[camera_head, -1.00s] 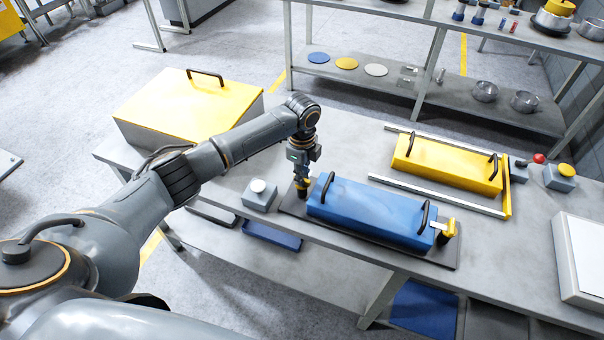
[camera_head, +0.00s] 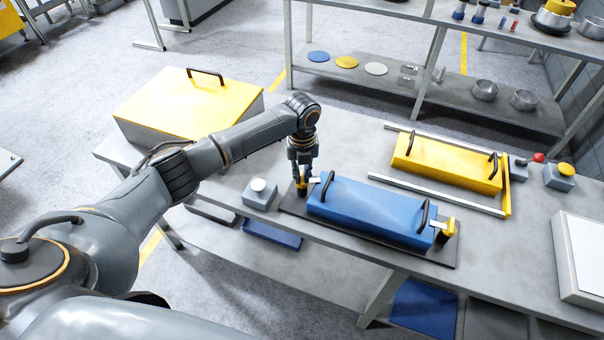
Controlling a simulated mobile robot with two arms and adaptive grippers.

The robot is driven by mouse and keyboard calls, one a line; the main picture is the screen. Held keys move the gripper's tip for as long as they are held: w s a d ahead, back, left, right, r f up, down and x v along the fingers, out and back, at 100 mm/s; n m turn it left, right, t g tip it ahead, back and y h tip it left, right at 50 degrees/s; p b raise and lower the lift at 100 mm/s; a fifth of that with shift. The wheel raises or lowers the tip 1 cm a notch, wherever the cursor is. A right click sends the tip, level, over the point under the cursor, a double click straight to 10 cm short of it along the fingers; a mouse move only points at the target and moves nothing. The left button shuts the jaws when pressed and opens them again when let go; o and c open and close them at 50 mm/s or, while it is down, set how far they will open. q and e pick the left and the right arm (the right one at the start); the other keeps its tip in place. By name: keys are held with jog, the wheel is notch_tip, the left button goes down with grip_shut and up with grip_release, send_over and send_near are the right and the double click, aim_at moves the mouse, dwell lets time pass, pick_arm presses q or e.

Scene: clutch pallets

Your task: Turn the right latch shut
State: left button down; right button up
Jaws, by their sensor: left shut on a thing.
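The blue box (camera_head: 365,212) with two black handles lies on a dark base plate (camera_head: 405,252) on the table. At its right end stands a latch (camera_head: 447,231) with a yellow knob, its pale tongue pointing over the box end. At its left end my left gripper (camera_head: 302,186) points down, shut on the yellow knob of the other latch (camera_head: 301,190). That latch's pale tongue (camera_head: 314,180) shows beside the fingers, pointing right toward the box. The fingers hide part of this latch. My right gripper is not in view.
A yellow block (camera_head: 447,162) with handles sits between rails behind the blue box. A grey button box (camera_head: 260,194) stands left of the base plate. A red-knobbed lever (camera_head: 538,158) and a yellow button (camera_head: 566,170) are at the right. A yellow-lidded case (camera_head: 185,105) stands at the back left.

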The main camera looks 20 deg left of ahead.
aim_at(302, 177)
pick_arm(q)
jog(key=m, duration=0.5)
jog(key=shift+m+b, duration=0.3)
jog(key=shift+b, duration=0.1)
dwell(0.4)
jog(key=c, duration=1.4)
grip_release()
notch_tip(302, 177, up, 12)
